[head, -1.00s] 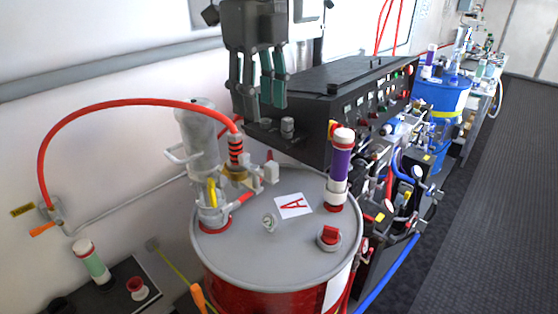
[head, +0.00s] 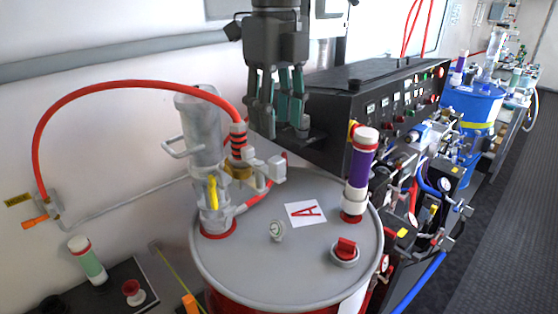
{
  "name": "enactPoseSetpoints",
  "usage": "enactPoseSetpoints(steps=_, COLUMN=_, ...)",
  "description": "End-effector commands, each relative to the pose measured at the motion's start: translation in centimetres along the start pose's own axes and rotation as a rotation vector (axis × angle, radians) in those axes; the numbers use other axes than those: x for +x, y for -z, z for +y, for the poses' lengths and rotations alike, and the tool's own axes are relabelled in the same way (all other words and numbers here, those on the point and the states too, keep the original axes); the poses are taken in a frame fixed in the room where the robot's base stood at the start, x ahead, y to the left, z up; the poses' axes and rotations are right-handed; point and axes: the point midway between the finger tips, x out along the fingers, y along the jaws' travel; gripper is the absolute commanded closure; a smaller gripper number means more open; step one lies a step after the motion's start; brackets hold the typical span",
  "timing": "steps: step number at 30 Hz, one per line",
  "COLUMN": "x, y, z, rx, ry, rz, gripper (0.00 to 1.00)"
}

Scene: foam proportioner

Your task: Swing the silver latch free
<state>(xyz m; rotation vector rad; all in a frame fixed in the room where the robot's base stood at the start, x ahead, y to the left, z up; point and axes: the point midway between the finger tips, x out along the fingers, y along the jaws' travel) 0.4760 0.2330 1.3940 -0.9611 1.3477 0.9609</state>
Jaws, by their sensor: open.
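My gripper (head: 280,128) hangs fingers-down at the top middle of the head view, open with nothing between its fingers. In the picture it appears above the back of the grey lid (head: 250,282) of a red drum. A silver-grey pump cylinder (head: 203,130) with a side handle (head: 174,147) stands on the lid's left. Light metal fittings (head: 262,168) and a yellow part (head: 213,190) sit beside the pump, below and left of my gripper. I cannot tell for certain which silver piece is the latch. My gripper appears apart from these pieces.
A red hose (head: 120,86) arcs from the wall to the pump. A purple tube (head: 358,170) and a red-capped fitting (head: 345,250) stand on the lid's right. A black control panel (head: 385,100) is behind. Open floor (head: 500,240) lies at right.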

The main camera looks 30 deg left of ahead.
Motion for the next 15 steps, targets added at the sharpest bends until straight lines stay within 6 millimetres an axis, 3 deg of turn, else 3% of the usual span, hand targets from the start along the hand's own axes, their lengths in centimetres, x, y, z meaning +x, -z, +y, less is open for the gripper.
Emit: enactPoseSetpoints(steps=15, x=7.6, y=0.1, z=-0.1, rx=0.003, ry=0.000, rz=0.003, gripper=0.57)
